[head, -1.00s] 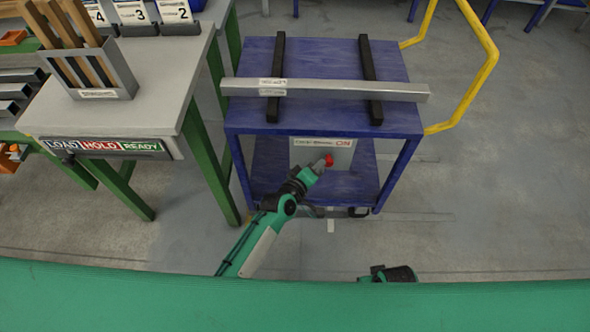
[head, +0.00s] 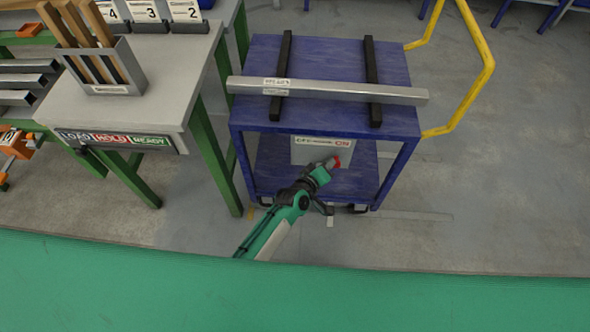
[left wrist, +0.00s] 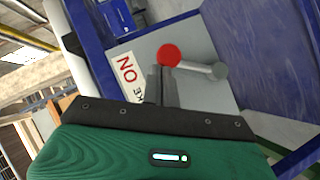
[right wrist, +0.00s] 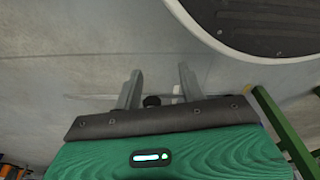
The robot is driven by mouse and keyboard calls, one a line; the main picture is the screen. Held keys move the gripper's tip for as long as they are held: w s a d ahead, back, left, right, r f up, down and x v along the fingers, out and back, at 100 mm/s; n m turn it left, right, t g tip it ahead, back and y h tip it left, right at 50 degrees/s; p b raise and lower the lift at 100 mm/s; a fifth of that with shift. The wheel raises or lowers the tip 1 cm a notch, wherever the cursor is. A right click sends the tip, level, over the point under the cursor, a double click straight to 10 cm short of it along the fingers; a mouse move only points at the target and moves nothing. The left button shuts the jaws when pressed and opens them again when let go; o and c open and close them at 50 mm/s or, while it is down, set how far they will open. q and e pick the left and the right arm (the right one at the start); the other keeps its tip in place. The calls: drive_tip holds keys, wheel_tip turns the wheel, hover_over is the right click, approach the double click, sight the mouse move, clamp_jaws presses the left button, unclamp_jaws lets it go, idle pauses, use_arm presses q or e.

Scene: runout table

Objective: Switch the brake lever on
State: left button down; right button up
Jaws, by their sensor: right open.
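The brake lever shows in the left wrist view as a grey rod with a red ball knob (left wrist: 169,55) and a round grey pivot (left wrist: 219,70). It is mounted on a grey panel (head: 310,156) under the cart top. The knob (head: 336,161) sits below the red ON lettering (head: 342,143); in the left wrist view the rod points toward the ON label (left wrist: 126,68). My left gripper (left wrist: 165,75) has its fingers together, tips at the knob; whether they touch it I cannot tell. My right gripper (right wrist: 159,88) is open and empty above the floor.
The blue cart (head: 400,112) carries a grey bar (head: 330,91) across two black strips and has a yellow handle (head: 487,70). A grey workbench (head: 180,75) with green legs stands close on its left. The floor at the right is clear.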

use_arm(q)
drive_tip(key=shift+d, duration=0.15)
use_arm(e)
drive_tip(key=shift+s+d+f, duration=0.15)
idle(0.4)
use_arm(q)
drive_tip(key=shift+r, duration=0.1)
